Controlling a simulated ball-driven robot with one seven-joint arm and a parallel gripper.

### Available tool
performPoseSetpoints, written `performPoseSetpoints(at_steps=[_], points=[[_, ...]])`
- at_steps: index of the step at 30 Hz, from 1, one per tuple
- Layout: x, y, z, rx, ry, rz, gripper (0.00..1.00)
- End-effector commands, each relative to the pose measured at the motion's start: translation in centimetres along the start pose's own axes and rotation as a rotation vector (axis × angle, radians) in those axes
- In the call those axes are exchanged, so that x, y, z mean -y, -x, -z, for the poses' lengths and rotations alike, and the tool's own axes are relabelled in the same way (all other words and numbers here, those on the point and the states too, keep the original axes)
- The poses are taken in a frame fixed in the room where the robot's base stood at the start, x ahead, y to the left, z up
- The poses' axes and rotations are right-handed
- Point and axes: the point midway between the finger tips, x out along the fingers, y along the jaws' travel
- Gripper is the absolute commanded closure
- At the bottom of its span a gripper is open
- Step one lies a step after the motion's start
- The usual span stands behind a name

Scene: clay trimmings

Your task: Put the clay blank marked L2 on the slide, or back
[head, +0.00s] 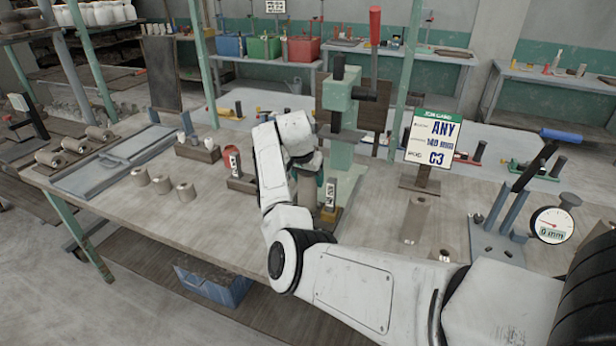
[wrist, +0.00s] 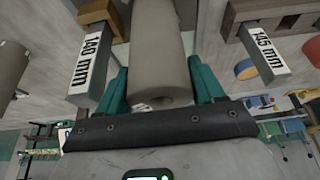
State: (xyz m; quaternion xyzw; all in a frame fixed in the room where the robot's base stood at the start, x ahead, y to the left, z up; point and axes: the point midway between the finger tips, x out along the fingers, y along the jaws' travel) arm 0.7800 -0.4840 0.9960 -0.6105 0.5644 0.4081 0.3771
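My gripper (wrist: 158,80) has teal fingers on both sides of a grey-brown clay cylinder (wrist: 162,45) and appears shut on it. The cylinder's end with a dark hole faces the wrist camera. No L2 mark is readable on it. In the head view, my gripper (head: 306,188) is beside the green press (head: 341,100), and my arm hides much of it. Gauge blocks marked 140 mm (wrist: 92,62) and 145 mm (wrist: 264,52) stand on either side in the wrist view. I cannot tell which part is the slide.
Several clay blanks stand on the bench (head: 120,215), including a short one (head: 186,191); others lie on a rack (head: 75,146) at left. A sign (head: 432,143) reads ANY, 140 mm, C3. A dial gauge (head: 551,225) stands at right.

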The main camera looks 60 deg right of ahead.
Motion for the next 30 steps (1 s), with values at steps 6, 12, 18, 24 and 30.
performPoseSetpoints(at_steps=[6, 12, 18, 24, 30], points=[[0.0, 0.0, 0.0, 0.001, 0.000, 0.000, 0.12], [0.0, 0.0, 0.0, 0.001, 0.000, 0.000, 0.07], [0.0, 0.7, 0.2, -0.001, -0.001, 0.001, 0.07], [0.1, 3.9, 0.1, -0.003, -0.001, 0.003, 0.07], [0.1, 8.1, 0.1, -0.003, -0.001, 0.003, 0.07]])
